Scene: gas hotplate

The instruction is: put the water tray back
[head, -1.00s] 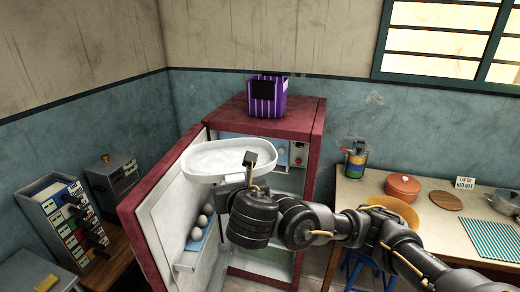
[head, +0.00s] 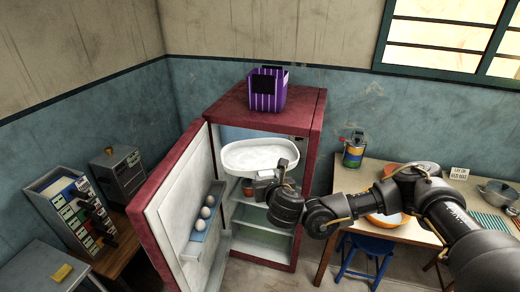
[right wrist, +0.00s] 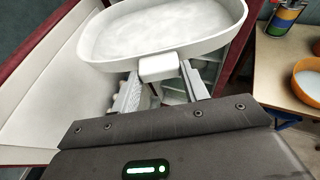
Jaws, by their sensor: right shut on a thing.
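The white oval water tray (head: 260,154) is in front of the upper opening of the red fridge (head: 309,150), whose door (head: 172,215) stands open to the left. My right gripper (head: 264,184) is shut on the tray's front tab and holds it about level. In the right wrist view the tray (right wrist: 165,30) fills the top, with its tab (right wrist: 158,67) between the two fingers of the right gripper (right wrist: 160,85). The tray hides much of the fridge's upper part. My left gripper is not in view.
A purple striped bin (head: 266,91) stands on the fridge. Eggs (head: 205,212) sit in the door rack (head: 203,226). At right, a table (head: 345,183) holds a can (head: 353,151), an orange bowl (head: 384,219) and a pot (head: 497,192). A blue stool (head: 368,246) stands below.

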